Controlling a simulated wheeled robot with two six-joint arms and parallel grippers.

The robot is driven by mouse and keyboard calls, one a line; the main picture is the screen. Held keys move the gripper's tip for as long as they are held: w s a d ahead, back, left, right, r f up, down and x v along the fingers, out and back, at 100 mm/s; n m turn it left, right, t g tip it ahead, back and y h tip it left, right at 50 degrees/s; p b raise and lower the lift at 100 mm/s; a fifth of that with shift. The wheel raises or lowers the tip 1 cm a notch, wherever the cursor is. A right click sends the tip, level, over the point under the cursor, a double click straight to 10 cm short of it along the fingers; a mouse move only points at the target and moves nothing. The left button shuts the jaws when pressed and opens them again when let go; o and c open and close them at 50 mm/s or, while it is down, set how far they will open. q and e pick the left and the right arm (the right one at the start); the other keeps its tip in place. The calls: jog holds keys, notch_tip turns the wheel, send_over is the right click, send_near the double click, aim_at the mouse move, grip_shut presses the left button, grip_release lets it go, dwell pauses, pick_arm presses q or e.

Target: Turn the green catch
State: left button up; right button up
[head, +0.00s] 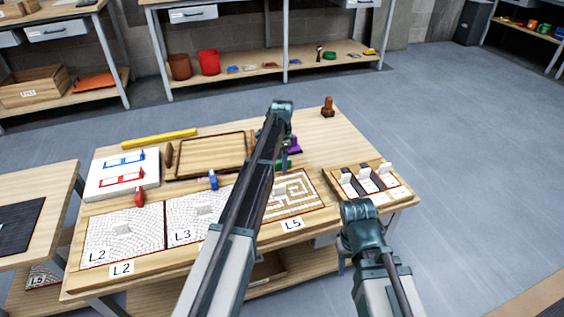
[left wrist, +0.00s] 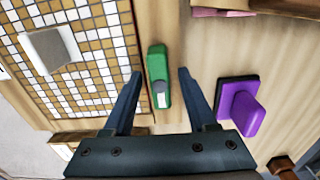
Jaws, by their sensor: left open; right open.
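The green catch (left wrist: 160,66) lies on the wooden table beside the edge of a tan-and-white mosaic panel (left wrist: 100,98). It is a narrow green bar with a grey round part and a small white mark. My left gripper (left wrist: 157,74) is open, with one finger on each side of the catch; I cannot tell whether either touches it. In the head view my left arm covers most of this area, and a bit of green (head: 284,164) shows beside it. My right arm is at the lower right, but its gripper is not visible.
A purple piece (left wrist: 243,108) on a dark base stands right of the catch. A light block (left wrist: 50,50) sits on the mosaic panel. The table also holds a wooden tray (head: 176,176), a yellow bar (head: 160,138), a brown peg (head: 328,107) and a board with white levers (head: 385,197).

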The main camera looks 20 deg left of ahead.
pick_arm(q)
jog(key=shift+r, duration=0.2)
notch_tip(320, 180, up, 14)
jog(key=p, duration=1.3)
jog(key=shift+f+p, duration=0.25)
jog(key=shift+p, duration=0.15)
